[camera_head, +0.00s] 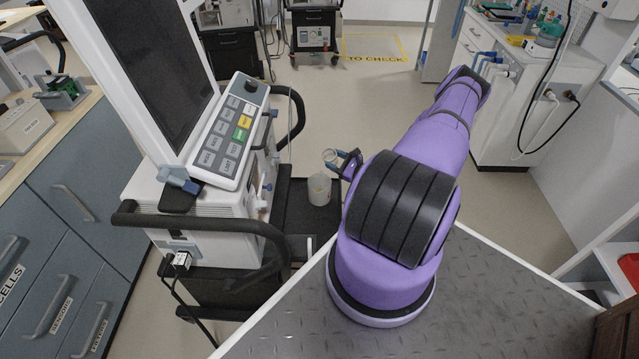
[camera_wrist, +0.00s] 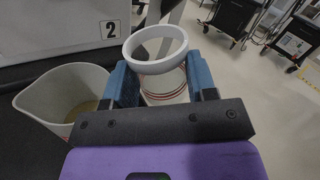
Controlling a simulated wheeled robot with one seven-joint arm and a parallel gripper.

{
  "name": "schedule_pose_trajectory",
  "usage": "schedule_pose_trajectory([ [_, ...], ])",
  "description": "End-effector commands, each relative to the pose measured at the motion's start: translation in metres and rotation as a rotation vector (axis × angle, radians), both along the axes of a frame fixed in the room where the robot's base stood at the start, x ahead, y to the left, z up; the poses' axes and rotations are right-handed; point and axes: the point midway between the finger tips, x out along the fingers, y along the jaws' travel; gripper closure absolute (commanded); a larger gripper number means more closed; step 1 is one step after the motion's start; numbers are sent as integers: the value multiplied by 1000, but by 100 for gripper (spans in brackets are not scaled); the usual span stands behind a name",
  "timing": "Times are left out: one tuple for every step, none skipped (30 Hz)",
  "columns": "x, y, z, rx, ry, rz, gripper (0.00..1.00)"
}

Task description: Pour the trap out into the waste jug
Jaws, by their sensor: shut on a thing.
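My gripper (camera_wrist: 160,95) is shut on the trap (camera_wrist: 157,58), a small clear cup with a pale ring rim and red lines on its wall. The trap looks about upright in the wrist view. In the head view the trap (camera_head: 330,156) shows at the end of my arm, above and slightly right of the waste jug (camera_head: 319,188). The waste jug, a pale open vessel, stands on the cart's dark shelf. In the wrist view the jug (camera_wrist: 62,95) is left of the trap, with some yellowish liquid low inside. What the trap holds cannot be made out.
The ventilator (camera_head: 205,205) with its screen and keypad (camera_head: 232,130) stands left of the jug, on a cart with dark handles (camera_head: 205,225). The dark shelf (camera_head: 297,215) has bare room around the jug. Counters line the left and right; open floor lies behind.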

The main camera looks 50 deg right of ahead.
Motion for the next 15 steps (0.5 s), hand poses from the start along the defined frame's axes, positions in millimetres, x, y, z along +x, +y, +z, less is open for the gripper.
schedule_pose_trajectory([
  [1,-3,-1,28,8,0,72],
  [1,-4,-4,49,14,0,72],
  [2,-6,-8,75,22,0,72],
  [2,-8,-10,94,28,0,72],
  [3,-9,-12,114,34,-1,72],
  [4,-11,-16,140,41,0,72],
  [4,-13,-18,158,47,-1,72],
  [4,-14,-21,177,52,-1,72],
  [5,-16,-23,202,59,-1,72],
  [6,-18,-25,219,64,0,72],
  [6,-19,-27,235,68,0,72],
  [6,-20,-29,256,75,0,72],
  [7,-21,-31,271,79,1,72],
  [7,-22,-32,284,83,-1,72],
  [7,-24,-34,300,87,0,72],
])
